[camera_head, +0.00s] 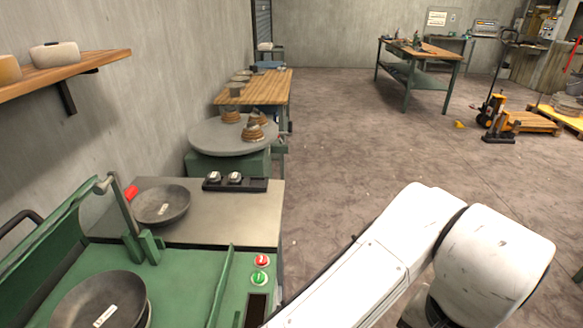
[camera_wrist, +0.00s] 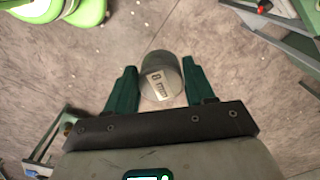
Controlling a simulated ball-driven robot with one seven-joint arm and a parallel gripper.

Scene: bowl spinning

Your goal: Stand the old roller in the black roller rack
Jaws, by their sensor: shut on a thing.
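My gripper (camera_wrist: 159,68) shows in the wrist view with its two green fingers shut on a grey metal roller (camera_wrist: 160,66) that has a white label on its end. The roller sits between the fingers, over the floor. The head view does not show my gripper; only my white arm shows there. The black roller rack (camera_head: 257,185) lies on the grey metal top beside the green machine in the head view. Two small metal rollers (camera_head: 223,178) stand in its left and middle part, and its right part looks empty.
A dark bowl (camera_head: 161,204) with a label lies on the metal top left of the rack, and another bowl (camera_head: 98,300) is on the green machine (camera_head: 190,285). A round grey table (camera_head: 205,136) with stacked brown pieces stands behind.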

